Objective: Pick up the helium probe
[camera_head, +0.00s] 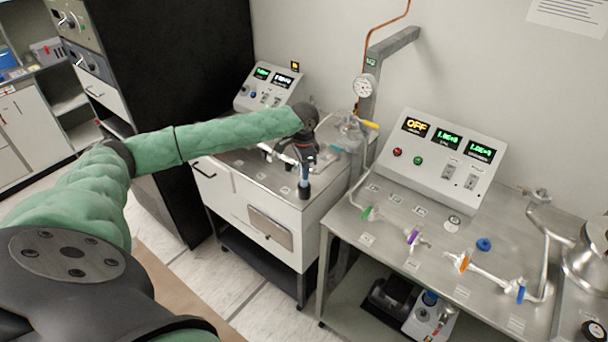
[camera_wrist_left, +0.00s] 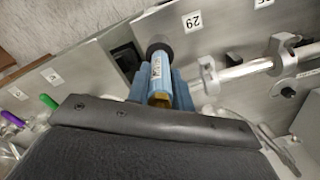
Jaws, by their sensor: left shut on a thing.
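My left gripper (camera_head: 304,168) hangs at the front edge of the left steel-topped cart, its arm reaching in from the left. In the left wrist view its blue fingers (camera_wrist_left: 160,84) are shut on the helium probe (camera_wrist_left: 161,68), a light-blue rod with a dark round end and a brass-coloured part between the fingers. In the head view the probe (camera_head: 304,190) shows below the gripper, roughly upright, with its dark end down. Its upper part is hidden by the gripper. My right gripper is not in view.
The left cart (camera_head: 255,196) carries a control box (camera_head: 268,88) and glass piping. The right steel bench (camera_head: 375,226) has a larger panel (camera_head: 442,158), pipes with coloured valves and a blue cap (camera_head: 484,244). A grey post with a gauge (camera_head: 364,86) stands between them. A dark cabinet is behind my arm.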

